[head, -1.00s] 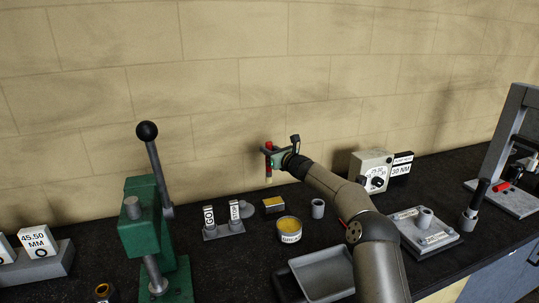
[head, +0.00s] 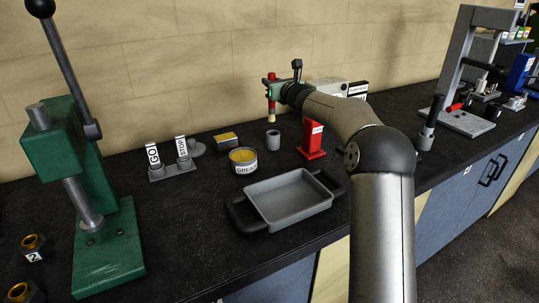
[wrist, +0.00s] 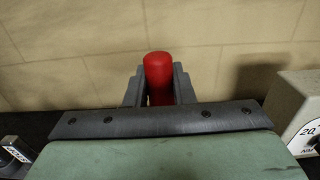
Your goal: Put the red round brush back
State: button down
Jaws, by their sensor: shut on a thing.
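My gripper (head: 270,92) is shut on the red round brush (head: 271,77) and holds it upright in the air near the back wall. The brush's pale bristle end (head: 271,117) points down, clear of the bench. In the wrist view the brush's red rounded handle top (wrist: 158,68) stands between the two dark fingers; its lower part is hidden. A grey cup (head: 273,141) stands on the bench below the brush. A red stand (head: 312,140) with a white label is to the right of the cup. The label is too small to read.
A grease tin (head: 243,161), a yellow-topped block (head: 226,139) and GO/STOP signs (head: 170,160) lie left of the cup. A grey tray (head: 290,198) is in front. A green press (head: 85,190) stands at left. A white box with a dial shows at right (wrist: 300,105).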

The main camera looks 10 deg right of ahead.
aim_at(273, 111)
jog(key=f, duration=0.9)
jog(key=shift+s+d+f, duration=0.1)
jog(key=shift+d+f, duration=0.15)
jog(key=shift+f, duration=0.15)
jog(key=shift+f+b, duration=0.3)
jog(key=shift+b, duration=0.25)
jog(key=c, duration=1.2)
grip_release()
jog(key=shift+r, duration=0.1)
jog(key=shift+c, duration=0.2)
jog(key=shift+r+p, duration=0.2)
jog(key=shift+p, duration=0.1)
jog(key=b+v, duration=0.3)
jog(key=v, duration=0.9)
